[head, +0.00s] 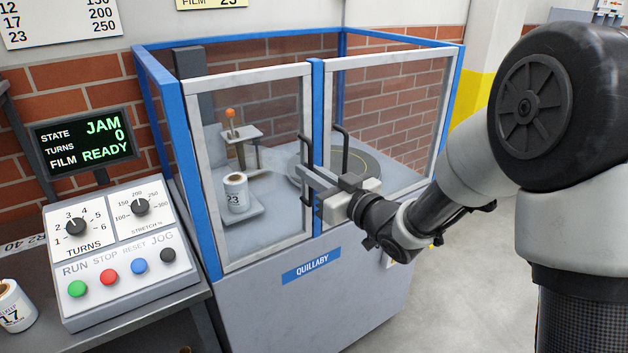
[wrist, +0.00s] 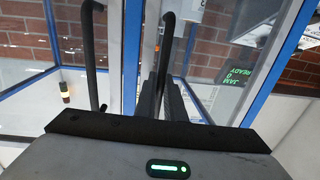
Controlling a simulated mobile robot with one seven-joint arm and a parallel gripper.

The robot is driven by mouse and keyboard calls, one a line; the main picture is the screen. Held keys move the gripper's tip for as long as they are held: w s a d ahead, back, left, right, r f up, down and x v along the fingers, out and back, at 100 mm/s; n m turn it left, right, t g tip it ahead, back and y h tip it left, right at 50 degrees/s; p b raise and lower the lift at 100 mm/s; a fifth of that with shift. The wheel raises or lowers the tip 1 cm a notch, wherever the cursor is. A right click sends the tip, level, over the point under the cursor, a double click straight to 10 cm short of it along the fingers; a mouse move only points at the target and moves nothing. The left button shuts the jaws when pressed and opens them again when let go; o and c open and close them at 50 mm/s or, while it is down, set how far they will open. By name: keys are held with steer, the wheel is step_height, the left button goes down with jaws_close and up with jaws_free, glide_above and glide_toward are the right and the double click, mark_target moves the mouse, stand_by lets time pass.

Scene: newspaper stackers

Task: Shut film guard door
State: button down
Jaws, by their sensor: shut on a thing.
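The guard has two clear, white-framed doors in a blue frame on the QUILLABY machine. The left door (head: 248,72) looks in line with the front, its free edge beside the blue middle post (head: 317,100). I cannot tell whether a small gap remains. The right door (head: 392,60) also looks close to its frame. My gripper (head: 308,182) is at the middle of the front, shut on the left door's black handle (head: 303,150). In the wrist view, the fingers (wrist: 160,98) close around that handle (wrist: 167,45); the other black handle (wrist: 90,50) stands apart from them.
A display (head: 85,140) reads JAM, 0 turns, film READY. Below it is a control panel (head: 115,250) with knobs and coloured buttons. Behind the glass are a turntable (head: 372,165) and a white roll (head: 236,192) marked 23. Another roll (head: 12,306) sits at bottom left.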

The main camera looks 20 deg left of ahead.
steer(key=shift+r, duration=0.1)
steer(key=c, duration=1.8)
jaws_free()
steer(key=shift+w+a, duration=0.1)
steer(key=shift+w, duration=0.05)
steer(key=shift+c, duration=0.2)
steer(key=p+v, duration=0.1)
steer(key=v, duration=1.6)
steer(key=shift+s, duration=0.2)
